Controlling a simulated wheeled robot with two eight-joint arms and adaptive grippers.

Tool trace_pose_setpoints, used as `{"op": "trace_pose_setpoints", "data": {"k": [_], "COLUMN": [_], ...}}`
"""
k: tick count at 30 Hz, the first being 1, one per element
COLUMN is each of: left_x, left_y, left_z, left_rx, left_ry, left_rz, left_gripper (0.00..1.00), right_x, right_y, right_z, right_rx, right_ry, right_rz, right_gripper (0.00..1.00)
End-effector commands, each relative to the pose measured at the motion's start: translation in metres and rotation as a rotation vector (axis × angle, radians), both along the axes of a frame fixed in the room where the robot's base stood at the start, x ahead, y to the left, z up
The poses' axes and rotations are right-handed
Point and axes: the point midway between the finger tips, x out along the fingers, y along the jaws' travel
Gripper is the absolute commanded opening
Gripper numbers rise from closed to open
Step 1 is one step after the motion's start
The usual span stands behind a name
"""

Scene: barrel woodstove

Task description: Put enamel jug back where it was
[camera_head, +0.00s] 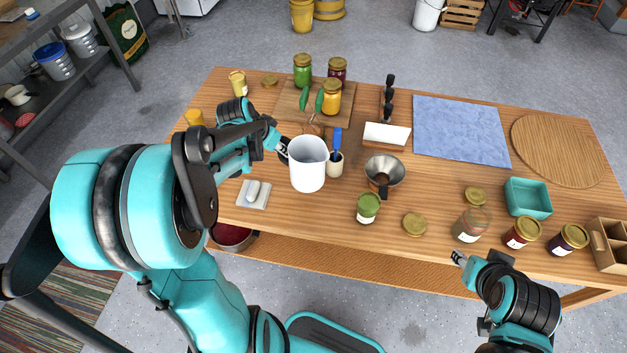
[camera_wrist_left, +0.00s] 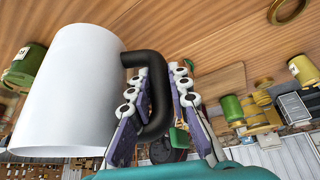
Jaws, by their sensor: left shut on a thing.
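The white enamel jug (camera_head: 308,166) is near the middle left of the table in the head view. It looks held above the tabletop. My left gripper (camera_head: 284,152) is at the jug's left side. In the left wrist view the jug (camera_wrist_left: 68,90) fills the left part, and the left gripper (camera_wrist_left: 160,98) is shut on its black handle (camera_wrist_left: 158,85). My right gripper (camera_head: 460,258) is at the table's front edge on the right, near a glass jar, with nothing seen in it. Its fingers are too small to tell open from shut.
Right of the jug stand a small pot (camera_head: 335,168) with a blue-handled tool and a metal funnel (camera_head: 385,168). A white dish with a pale object (camera_head: 253,194) lies to its left. A green jar (camera_head: 367,207) stands in front. Behind is a board (camera_head: 287,108) with jars. A blue mat (camera_head: 460,130) is clear.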

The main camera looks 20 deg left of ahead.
Motion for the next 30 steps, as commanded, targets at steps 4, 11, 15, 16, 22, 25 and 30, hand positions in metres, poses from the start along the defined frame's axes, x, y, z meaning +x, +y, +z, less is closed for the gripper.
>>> {"op": "trace_pose_setpoints", "data": {"k": [4,11,15,16,22,25,30], "left_x": [-0.001,-0.001,-0.001,-0.001,-0.001,-0.001,-0.001], "left_y": [0.007,0.006,0.006,0.006,0.006,0.006,0.006], "left_z": [-0.022,-0.056,-0.065,-0.069,-0.096,-0.096,-0.096], "left_rx": [0.000,0.000,0.000,-0.001,0.000,0.000,0.000], "left_ry": [-0.004,-0.004,-0.004,-0.004,-0.004,-0.004,-0.004], "left_rz": [-0.007,-0.007,-0.007,-0.006,-0.005,-0.005,-0.005], "left_gripper": [0.00,0.00,0.00,0.00,0.00,0.00,0.00], "right_x": [0.000,0.000,0.000,0.000,0.000,0.000,0.000], "right_y": [0.000,0.000,0.000,0.000,0.000,0.000,0.000], "right_z": [-0.013,-0.027,-0.031,-0.033,-0.045,-0.044,-0.044], "right_rx": [0.000,0.000,0.000,0.000,0.000,0.000,0.000], "right_ry": [0.000,0.000,0.000,0.000,0.000,0.000,0.000], "right_rz": [0.000,0.000,0.000,0.000,0.000,0.000,0.000], "right_gripper": [0.40,0.40,0.40,0.40,0.40,0.40,0.40]}}
